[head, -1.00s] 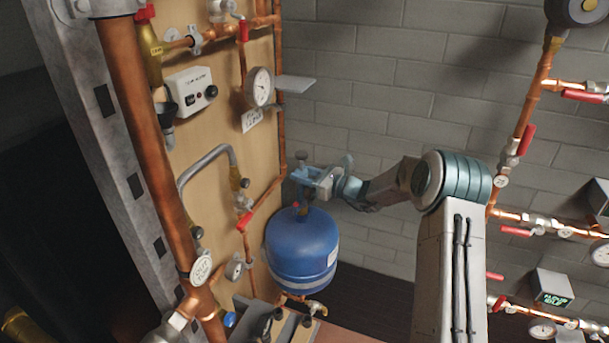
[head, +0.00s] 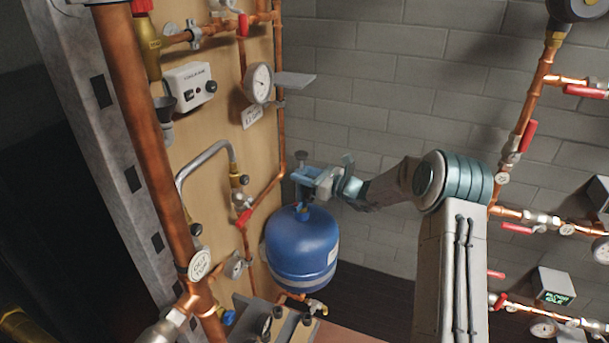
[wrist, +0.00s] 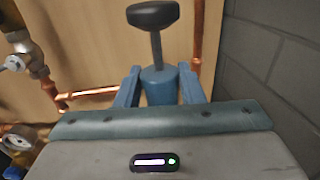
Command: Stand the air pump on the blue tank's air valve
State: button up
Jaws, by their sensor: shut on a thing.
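The blue tank (head: 301,250) hangs by the wooden board, at the middle of the head view. My gripper (head: 303,176) is right above the tank's top. It is shut on the air pump, a blue cylinder (wrist: 159,86) with a rod and a dark knob, held between the two fingers in the wrist view. In the head view the pump's knob (head: 301,155) stands up above my fingers and the pump looks about upright. The air valve at the tank's top is hidden or too small to make out, so I cannot tell whether the pump touches it.
The wooden board (head: 225,130) on the left carries copper pipes, a gauge (head: 258,83) and a grey shelf (head: 292,80) above the gripper. A red-handled valve (head: 243,218) sits left of the tank.

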jog(key=shift+f+b, duration=0.35)
jog(key=shift+b, duration=0.1)
dwell(0.5)
jog(key=o, duration=1.3)
jog(key=shift+f, duration=0.15)
jog(key=shift+d, duration=0.1)
jog(key=shift+v, duration=4.15)
jog(key=shift+s, duration=0.1)
